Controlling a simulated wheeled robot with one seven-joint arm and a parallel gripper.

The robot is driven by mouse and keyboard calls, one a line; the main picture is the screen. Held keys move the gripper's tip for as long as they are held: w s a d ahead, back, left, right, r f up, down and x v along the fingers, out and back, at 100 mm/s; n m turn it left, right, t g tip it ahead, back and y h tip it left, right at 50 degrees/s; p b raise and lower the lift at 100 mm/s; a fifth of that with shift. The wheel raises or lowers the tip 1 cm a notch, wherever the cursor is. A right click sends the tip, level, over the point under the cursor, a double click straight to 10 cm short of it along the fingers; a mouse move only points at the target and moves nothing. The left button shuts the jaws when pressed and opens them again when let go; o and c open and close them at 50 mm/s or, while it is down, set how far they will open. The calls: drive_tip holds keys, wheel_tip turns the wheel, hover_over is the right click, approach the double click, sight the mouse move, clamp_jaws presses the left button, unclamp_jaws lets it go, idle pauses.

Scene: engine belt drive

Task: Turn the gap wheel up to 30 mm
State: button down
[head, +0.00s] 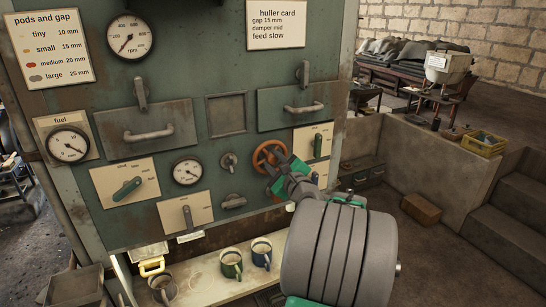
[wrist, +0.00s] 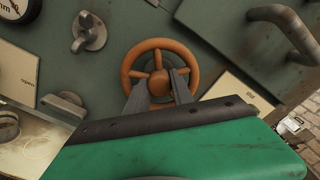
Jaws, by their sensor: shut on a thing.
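The orange spoked handwheel (head: 266,154) is on the green panel, right of the small round gauge (head: 187,171); I take it to be the gap wheel. It also shows in the wrist view (wrist: 132,61). My gripper (wrist: 159,83) faces it squarely, with one finger on each side of its hub, shut on the wheel. In the head view my gripper (head: 275,161) covers the wheel's right side. The small gauge's reading is too small to make out; only an edge of a gauge (wrist: 14,8) shows in the wrist view.
A grey knob (head: 228,161) and another (head: 233,201) sit left of the wheel. A lever plate (head: 316,143) is close on its right. Two drawer-like handles (head: 304,107) stick out above. Mugs (head: 261,252) stand on the shelf below. A card (head: 276,24) reads gap 15 mm.

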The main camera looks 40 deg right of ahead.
idle(0.4)
drive_tip(key=c, duration=1.4)
unclamp_jaws()
drive_tip(key=b+v, duration=0.2)
drive_tip(key=v, duration=0.6)
drive_tip(key=shift+r, duration=0.1)
drive_tip(key=shift+w, duration=0.1)
